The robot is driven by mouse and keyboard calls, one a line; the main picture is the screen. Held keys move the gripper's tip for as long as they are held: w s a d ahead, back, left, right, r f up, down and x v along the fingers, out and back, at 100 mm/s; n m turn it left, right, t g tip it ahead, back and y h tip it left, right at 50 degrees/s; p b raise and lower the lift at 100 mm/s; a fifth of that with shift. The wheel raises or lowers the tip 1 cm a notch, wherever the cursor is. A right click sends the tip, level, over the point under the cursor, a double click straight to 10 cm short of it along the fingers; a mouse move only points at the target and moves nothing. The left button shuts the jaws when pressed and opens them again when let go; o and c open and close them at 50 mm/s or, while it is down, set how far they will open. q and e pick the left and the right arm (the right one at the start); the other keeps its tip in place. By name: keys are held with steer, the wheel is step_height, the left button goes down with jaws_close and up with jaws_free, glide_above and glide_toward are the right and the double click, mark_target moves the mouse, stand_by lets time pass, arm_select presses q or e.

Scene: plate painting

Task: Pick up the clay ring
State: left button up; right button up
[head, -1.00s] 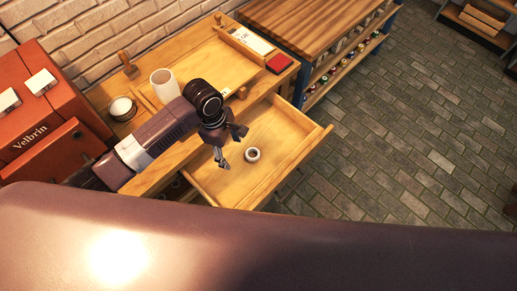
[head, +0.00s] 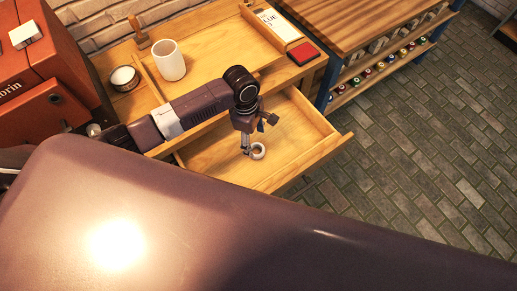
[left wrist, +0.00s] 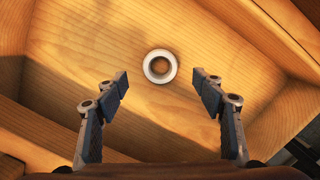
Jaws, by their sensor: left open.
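The clay ring (head: 258,151) is small and pale and lies flat in the open wooden drawer (head: 300,124). In the left wrist view the ring (left wrist: 160,66) lies on the drawer floor, a little beyond the fingertips and centred between them. My left gripper (head: 259,135) points down over the drawer, close to the ring in the head view. In the left wrist view my left gripper (left wrist: 163,88) is open and empty, its two fingers wide apart. The gap in height to the ring is hard to judge. My right gripper does not show.
Drawer walls surround the ring. Above the drawer, the wooden worktop (head: 215,60) holds a white cup (head: 169,62), a small round bowl (head: 124,78) and a red pad (head: 302,53). A red machine (head: 45,85) stands at the left. Tiled floor (head: 420,150) is open at the right.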

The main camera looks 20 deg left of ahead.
mark_target(257, 149)
arm_select(q)
steer(key=shift+s+f, duration=0.15)
steer(key=shift+f, duration=0.25)
step_height(257, 149, down, 4)
steer(key=shift+d+r+p, duration=0.15)
steer(key=shift+r+p, duration=0.1)
steer(key=shift+p, duration=0.1)
steer(key=shift+d+f, duration=0.1)
steer(key=shift+f, duration=0.45)
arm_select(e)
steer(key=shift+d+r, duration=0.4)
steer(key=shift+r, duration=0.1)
arm_select(q)
steer(key=c, duration=1.3)
steer(key=shift+r, duration=0.2)
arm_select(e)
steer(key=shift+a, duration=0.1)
